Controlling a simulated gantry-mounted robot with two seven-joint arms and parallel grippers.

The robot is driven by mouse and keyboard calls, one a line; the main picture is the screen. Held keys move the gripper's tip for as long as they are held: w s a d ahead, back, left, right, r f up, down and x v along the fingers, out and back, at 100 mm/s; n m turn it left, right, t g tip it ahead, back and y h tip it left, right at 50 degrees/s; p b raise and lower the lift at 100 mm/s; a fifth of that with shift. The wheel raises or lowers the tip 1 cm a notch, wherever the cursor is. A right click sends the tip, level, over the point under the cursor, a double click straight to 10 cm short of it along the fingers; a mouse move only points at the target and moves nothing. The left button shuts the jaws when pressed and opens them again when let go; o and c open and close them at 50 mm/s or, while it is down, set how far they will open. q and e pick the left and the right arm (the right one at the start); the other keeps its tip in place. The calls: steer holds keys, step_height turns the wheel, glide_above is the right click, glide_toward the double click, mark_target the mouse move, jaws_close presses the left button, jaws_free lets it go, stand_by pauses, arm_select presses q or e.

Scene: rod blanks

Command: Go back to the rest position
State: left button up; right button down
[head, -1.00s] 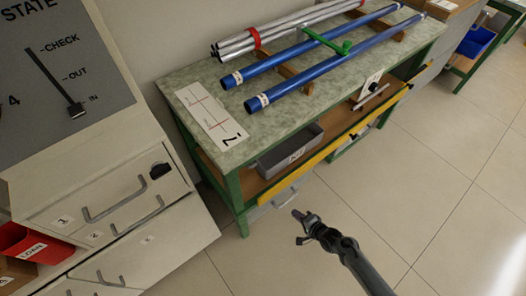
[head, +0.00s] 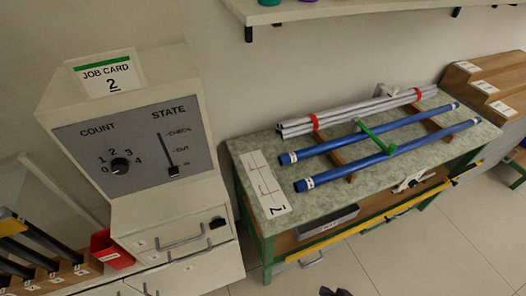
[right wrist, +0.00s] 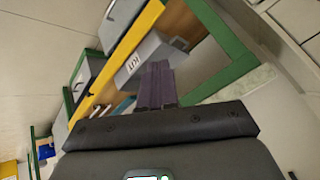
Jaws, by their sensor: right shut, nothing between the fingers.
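My right gripper (head: 335,292) shows only as a dark tip at the bottom edge of the head view. In the right wrist view its fingers (right wrist: 156,84) are together and empty, pointing towards the grey KIT bin (right wrist: 150,58) on the bench's lower shelf, apart from it. My left gripper is not in view.
A cabinet with a COUNT and STATE panel (head: 135,143) and a job card (head: 106,74) reading 2 stands left of the bench. A red bin (head: 110,250) and a rack of dark rods (head: 45,275) are at lower left. A wooden stepped block (head: 485,88) stands at right. Floor in front is clear.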

steer(key=s+d+r+n+g+h+p, duration=0.1)
steer(key=s+d+r+n+g, duration=0.1)
steer(key=s+r+n+g, duration=0.4)
step_height(320, 180, up, 38)
steer(key=t+p, duration=0.2)
steer(key=p, duration=3.4)
steer(key=shift+s+a+n+p, duration=0.2)
steer(key=shift+s+n+p, duration=0.05)
steer(key=shift+n+p, duration=0.1)
